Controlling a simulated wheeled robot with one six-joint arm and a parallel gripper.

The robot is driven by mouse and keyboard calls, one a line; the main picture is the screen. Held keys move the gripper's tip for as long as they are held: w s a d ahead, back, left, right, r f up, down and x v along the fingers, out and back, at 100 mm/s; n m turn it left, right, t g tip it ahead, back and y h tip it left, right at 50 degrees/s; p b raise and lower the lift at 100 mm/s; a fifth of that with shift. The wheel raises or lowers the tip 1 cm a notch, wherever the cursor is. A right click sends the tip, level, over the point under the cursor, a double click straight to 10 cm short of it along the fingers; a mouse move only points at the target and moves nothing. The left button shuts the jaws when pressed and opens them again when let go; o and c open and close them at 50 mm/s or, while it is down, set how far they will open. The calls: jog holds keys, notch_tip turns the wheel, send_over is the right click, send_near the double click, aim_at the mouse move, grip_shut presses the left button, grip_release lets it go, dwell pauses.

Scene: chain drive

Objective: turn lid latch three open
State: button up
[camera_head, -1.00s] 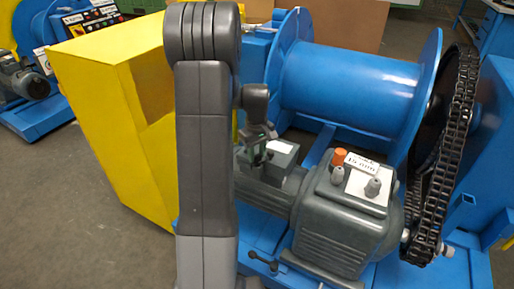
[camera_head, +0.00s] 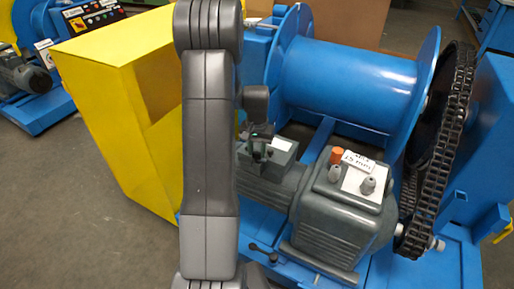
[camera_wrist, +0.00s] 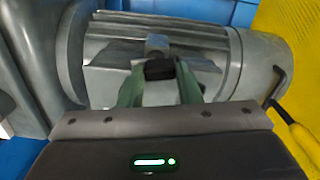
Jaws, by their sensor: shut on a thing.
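The grey terminal box (camera_head: 283,152) sits on top of the motor, with a white label on its lid. In the wrist view, its lid (camera_wrist: 107,78) lies under my fingers. A small latch (camera_wrist: 157,46) with a grey top and dark block stands between the two greenish fingers of my gripper (camera_wrist: 160,84). My gripper is shut on this latch. In the head view, my gripper (camera_head: 258,147) is at the left of the box, and my arm partly hides that area. The latch's number and turn angle cannot be read.
A gearbox (camera_head: 340,215) with an orange cap and a white label stands right of the box. A blue drum (camera_head: 345,85) lies behind it, with a black chain (camera_head: 445,150) at the right. A yellow guard (camera_head: 115,120) stands at the left.

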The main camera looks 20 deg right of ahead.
aim_at(257, 152)
jog(key=shift+m, duration=1.1)
jog(key=shift+p, duration=0.3)
jog(key=o, duration=1)
jog(key=shift+r, duration=0.15)
notch_tip(257, 152, up, 14)
jog(key=p, duration=0.2)
jog(key=shift+f+p, duration=0.25)
jog(key=shift+p, duration=0.05)
jog(key=shift+f, duration=0.1)
